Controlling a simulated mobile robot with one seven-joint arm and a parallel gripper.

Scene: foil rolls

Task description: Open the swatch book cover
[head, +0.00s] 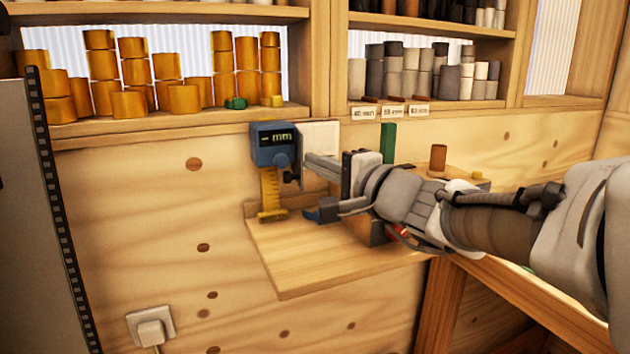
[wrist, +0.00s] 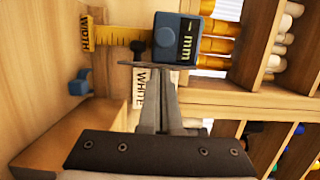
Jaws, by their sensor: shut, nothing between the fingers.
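No swatch book can be made out for certain. A pale card (head: 320,138) stands upright behind my gripper, right of the blue gauge. In the wrist view a card lettered WHITE (wrist: 141,92) shows behind the fingers; I cannot tell if it is the book's cover. My gripper (head: 308,165) is shut and empty, its fingers pointing left at the card. In the wrist view its fingertips (wrist: 151,66) are together in front of the card and partly hide it. Whether they touch it cannot be told.
A blue gauge (head: 271,139) marked mm, with a yellow ruler (head: 270,190), stands close left of my gripper. A wooden ledge (head: 320,262) lies below. A green block (head: 388,142) stands behind my wrist. Shelves above hold orange and grey rolls. A socket (head: 150,326) is low left.

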